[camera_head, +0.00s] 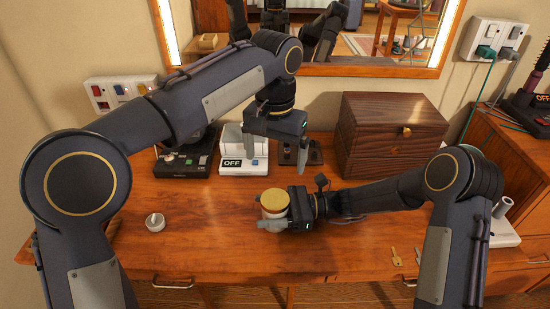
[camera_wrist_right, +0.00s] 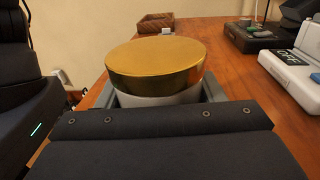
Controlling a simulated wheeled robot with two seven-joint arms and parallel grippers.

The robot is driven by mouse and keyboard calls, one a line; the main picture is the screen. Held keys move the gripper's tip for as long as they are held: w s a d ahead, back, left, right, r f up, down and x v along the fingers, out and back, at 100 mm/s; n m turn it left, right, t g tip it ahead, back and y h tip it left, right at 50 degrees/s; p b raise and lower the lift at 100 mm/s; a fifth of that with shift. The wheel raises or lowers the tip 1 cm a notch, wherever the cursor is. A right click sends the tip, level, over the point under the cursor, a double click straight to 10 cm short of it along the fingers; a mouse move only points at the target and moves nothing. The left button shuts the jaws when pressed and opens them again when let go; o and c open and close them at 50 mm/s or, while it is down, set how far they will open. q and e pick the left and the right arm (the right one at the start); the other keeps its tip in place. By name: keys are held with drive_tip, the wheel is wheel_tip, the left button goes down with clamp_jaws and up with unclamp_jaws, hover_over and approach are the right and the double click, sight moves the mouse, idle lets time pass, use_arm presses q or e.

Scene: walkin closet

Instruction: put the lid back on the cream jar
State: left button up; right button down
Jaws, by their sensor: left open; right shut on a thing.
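The cream jar (camera_head: 274,212) is a pale pot standing at the middle of the wooden tabletop, with its gold lid (camera_head: 274,199) on top. In the right wrist view the gold lid (camera_wrist_right: 155,65) covers the mouth of the white jar (camera_wrist_right: 155,99); I cannot tell whether it is fully seated. My right gripper (camera_head: 268,216) is shut on the jar's body from the right, below the lid. My left gripper (camera_head: 274,170) is open and empty, pointing down above and behind the jar, apart from the lid.
On the wooden table (camera_head: 200,250), a small white round object (camera_head: 155,222) lies left of the jar. Behind are a black device (camera_head: 184,166), a white device marked OFF (camera_head: 240,168) and a wooden box (camera_head: 392,137). Keys (camera_head: 396,257) lie at right. The front-middle is clear.

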drive_tip(key=shift+c, duration=1.4)
unclamp_jaws()
drive_tip(key=shift+d, duration=0.1)
drive_tip(key=d, duration=0.7)
drive_tip(key=shift+w+d, duration=0.3)
drive_tip(key=shift+w, duration=0.05)
